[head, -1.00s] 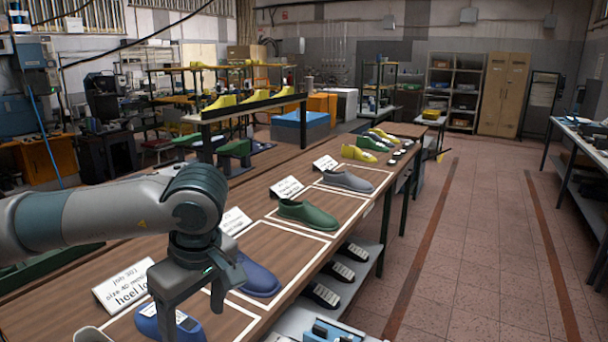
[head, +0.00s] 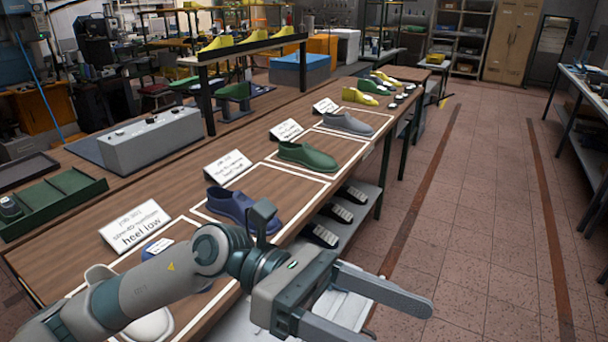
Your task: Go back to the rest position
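My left arm comes in from the bottom left, and its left gripper (head: 402,322) is open with its fingers spread. It reaches past the table's front edge, with nothing seen held. The fingertips point right, over the aisle side. On the wooden table (head: 190,185), a dark blue shoe last (head: 232,207), a green one (head: 308,155) and a grey one (head: 347,123) lie in white-outlined areas. A blue last (head: 157,248) is mostly hidden behind my arm. A whitish last (head: 150,327) shows under the arm at the lower left. My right gripper is not in view.
Label cards such as the "heel low" card (head: 136,224) stand behind the lasts. A grey box (head: 152,138) and a green tray (head: 50,202) are at the left. Dark shoes lie on the lower shelf (head: 366,200). The tiled aisle (head: 465,230) is clear.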

